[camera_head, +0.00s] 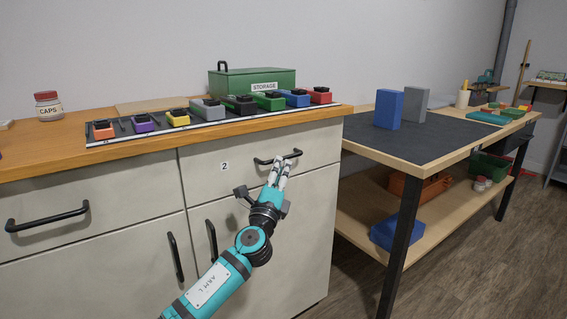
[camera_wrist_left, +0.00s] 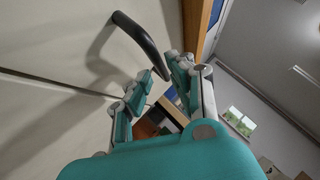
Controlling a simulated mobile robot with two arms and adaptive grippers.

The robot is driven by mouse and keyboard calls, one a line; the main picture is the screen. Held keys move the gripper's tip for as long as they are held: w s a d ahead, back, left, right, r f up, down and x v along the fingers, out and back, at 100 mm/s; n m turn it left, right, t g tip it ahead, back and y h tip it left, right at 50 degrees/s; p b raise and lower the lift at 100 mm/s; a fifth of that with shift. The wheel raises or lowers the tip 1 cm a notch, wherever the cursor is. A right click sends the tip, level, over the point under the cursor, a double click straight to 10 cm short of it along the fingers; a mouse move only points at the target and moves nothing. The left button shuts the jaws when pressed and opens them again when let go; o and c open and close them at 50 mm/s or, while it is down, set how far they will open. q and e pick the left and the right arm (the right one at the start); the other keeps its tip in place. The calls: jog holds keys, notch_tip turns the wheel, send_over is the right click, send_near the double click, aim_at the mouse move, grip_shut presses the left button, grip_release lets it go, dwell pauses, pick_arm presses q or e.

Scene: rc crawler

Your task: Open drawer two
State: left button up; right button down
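Drawer two (camera_head: 230,178), marked with a "2" label (camera_head: 224,166), is a pale cabinet drawer and its front looks shut. Its black bar handle (camera_head: 293,155) runs across the upper right of the front. My left gripper (camera_head: 279,168) is at the handle, with its fingertips pointing up at it. In the left wrist view the black handle (camera_wrist_left: 138,38) comes down from the top, and its end lies between the two teal fingers. The fingers stand apart with a gap, so the gripper looks open; firm contact cannot be told. My right gripper is not in view.
A wooden counter (camera_head: 50,152) above the drawer carries a row of coloured blocks, a green storage box (camera_head: 262,78) and a caps jar (camera_head: 48,106). Cabinet door handles (camera_head: 175,257) are below. A workbench (camera_head: 450,145) stands to the right, with floor before it.

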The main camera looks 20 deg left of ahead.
aim_at(284, 159)
pick_arm(q)
jog(key=shift+b+x, duration=0.4)
jog(key=shift+x, duration=1.75)
jog(key=shift+c, duration=0.3)
grip_shut()
jog(key=shift+f, duration=0.1)
